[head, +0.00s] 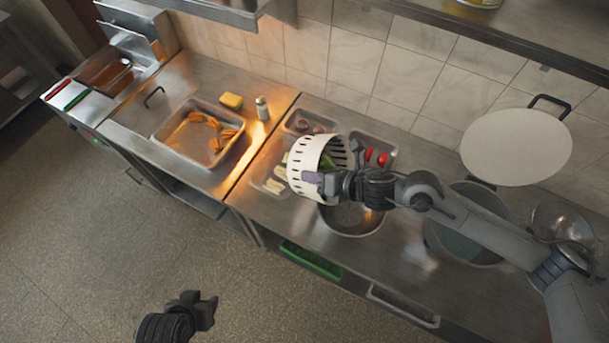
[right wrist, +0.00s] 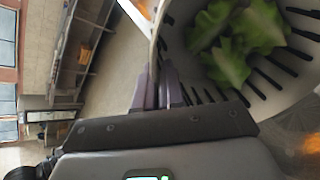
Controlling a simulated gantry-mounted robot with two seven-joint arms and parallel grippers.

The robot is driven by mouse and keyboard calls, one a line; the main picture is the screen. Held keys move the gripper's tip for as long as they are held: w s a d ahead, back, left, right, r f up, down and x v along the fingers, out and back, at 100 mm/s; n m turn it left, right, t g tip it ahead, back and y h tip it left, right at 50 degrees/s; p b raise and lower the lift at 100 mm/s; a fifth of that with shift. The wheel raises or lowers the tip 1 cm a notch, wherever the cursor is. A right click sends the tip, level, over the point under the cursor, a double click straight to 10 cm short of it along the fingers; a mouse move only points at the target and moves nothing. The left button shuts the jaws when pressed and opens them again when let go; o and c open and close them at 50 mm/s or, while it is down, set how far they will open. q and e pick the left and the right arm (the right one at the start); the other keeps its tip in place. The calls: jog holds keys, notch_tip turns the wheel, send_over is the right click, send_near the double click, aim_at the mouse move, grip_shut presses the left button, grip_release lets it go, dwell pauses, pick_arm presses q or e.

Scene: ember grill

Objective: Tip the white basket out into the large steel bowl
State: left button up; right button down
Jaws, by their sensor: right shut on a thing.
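The white slotted basket (head: 303,160) is held above the counter, tilted, its open side toward the right of the head view. Green leaves (right wrist: 235,45) lie inside it in the right wrist view, and a bit of green shows in the head view. My right gripper (head: 316,182) is shut on the basket's wall (right wrist: 175,30). The large steel bowl (head: 352,222) sits on the counter just below and right of the basket, partly hidden by my right arm. My left gripper (head: 205,308) is empty, its fingers apart, over the floor.
Trays with pale pieces (head: 276,185), brown pieces (head: 305,122) and red tomatoes (head: 376,156) surround the basket. A fryer-side pan (head: 170,135) of orange pieces, a yellow sponge (head: 231,100) and a shaker (head: 262,108) stand left. A large pot (head: 465,245) stands right.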

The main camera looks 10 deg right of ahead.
jog(key=s+d+f+t+y+b, duration=0.2)
jog(key=s+d+t+y+b, duration=0.3)
jog(key=b, duration=1.4)
jog(key=s+d+f+m+t+y+b, duration=0.1)
jog(key=s+d+f+t+y+b, duration=0.2)
jog(key=d+b, duration=0.7)
jog(key=s+t+y+b, duration=0.2)
jog(key=s+b, duration=0.2)
jog(key=b, duration=0.6)
jog(key=shift+d+f+y+b, duration=0.2)
jog(key=shift+f+y+b, duration=0.1)
jog(key=shift+y, duration=0.1)
